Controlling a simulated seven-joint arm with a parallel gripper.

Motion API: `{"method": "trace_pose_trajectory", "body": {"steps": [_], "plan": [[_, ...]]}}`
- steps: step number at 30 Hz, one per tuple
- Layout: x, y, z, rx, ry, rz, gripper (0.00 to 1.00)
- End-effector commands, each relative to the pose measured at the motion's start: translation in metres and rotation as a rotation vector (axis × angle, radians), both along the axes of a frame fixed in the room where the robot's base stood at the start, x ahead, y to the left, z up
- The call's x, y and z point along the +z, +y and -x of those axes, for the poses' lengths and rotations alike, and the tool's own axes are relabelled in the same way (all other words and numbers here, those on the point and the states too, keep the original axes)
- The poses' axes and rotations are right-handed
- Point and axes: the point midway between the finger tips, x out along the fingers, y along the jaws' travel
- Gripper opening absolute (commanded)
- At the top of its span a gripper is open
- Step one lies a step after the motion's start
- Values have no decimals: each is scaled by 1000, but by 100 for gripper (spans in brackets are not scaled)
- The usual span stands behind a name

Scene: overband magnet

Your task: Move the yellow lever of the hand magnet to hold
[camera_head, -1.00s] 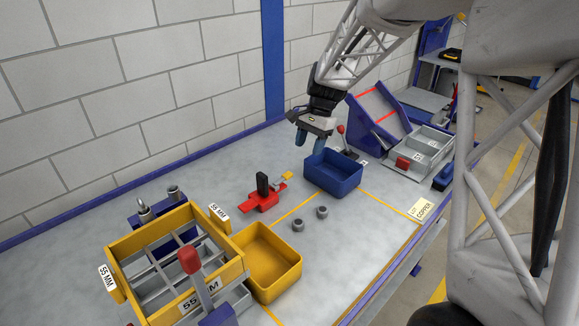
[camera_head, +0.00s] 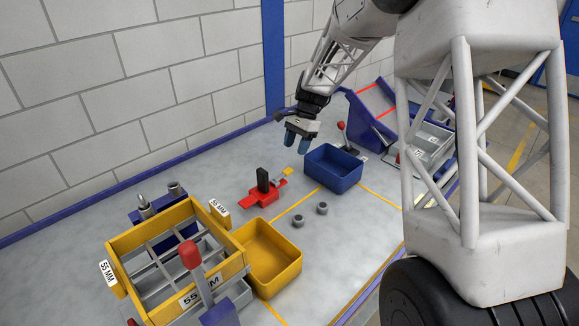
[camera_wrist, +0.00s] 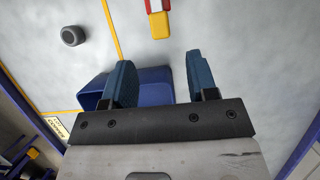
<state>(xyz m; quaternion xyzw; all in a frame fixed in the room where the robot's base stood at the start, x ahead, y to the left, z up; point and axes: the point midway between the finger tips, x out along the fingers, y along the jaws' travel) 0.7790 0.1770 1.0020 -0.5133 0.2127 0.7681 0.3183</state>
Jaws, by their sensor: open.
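The hand magnet (camera_head: 258,199) is a red block with a black upright handle, lying on the grey bench left of the blue bin. Its yellow lever (camera_head: 288,171) sticks out at the far right end. In the wrist view the yellow lever (camera_wrist: 160,27) shows at the top centre, with part of the red body beside it. My gripper (camera_head: 297,139) is above the bench, beyond and above the lever, its blue fingers pointing down. In the wrist view my gripper (camera_wrist: 160,75) is open and empty, with the lever ahead of the fingertips, apart from them.
A blue bin (camera_head: 318,176) stands close to my gripper and partly under it in the wrist view. Two grey nuts (camera_head: 310,214) lie in front of the magnet. A yellow bin (camera_head: 262,284) and a yellow sorting frame (camera_head: 128,243) stand at the left. A red-knobbed lever (camera_head: 341,127) stands behind the blue bin.

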Motion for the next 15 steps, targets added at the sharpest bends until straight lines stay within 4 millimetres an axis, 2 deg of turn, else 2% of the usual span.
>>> {"method": "trace_pose_trajectory", "body": {"steps": [8,15], "plan": [[-17,5,5,0,1,0,53],[-42,12,13,1,1,0,53]]}}
